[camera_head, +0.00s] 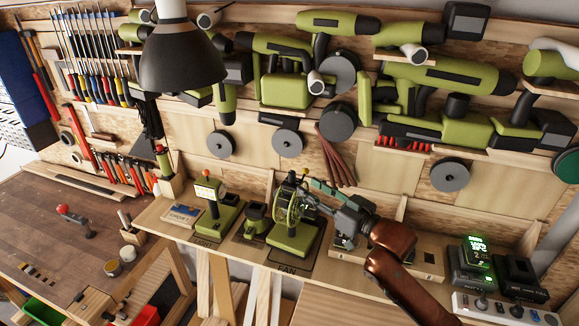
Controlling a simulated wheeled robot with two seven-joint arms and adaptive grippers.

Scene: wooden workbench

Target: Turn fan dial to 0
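The green fan (292,238) stands on the shelf above the "FAN" label, with its round cage upright over a green base. My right arm comes in from the lower right. My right gripper (308,197) is at the right side of the fan's cage, overlapping it in this view. I cannot tell whether it touches the fan, and its fingers are too small to show whether they are open or shut. I cannot make out the fan's dial. My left gripper is not in view.
A green work light (217,218) stands left of the fan, with a small green device (254,221) between them. A charger with a lit display (478,258) and a power strip (505,309) are at right. A black lamp (182,62) hangs at upper left. Power tools line the wall.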

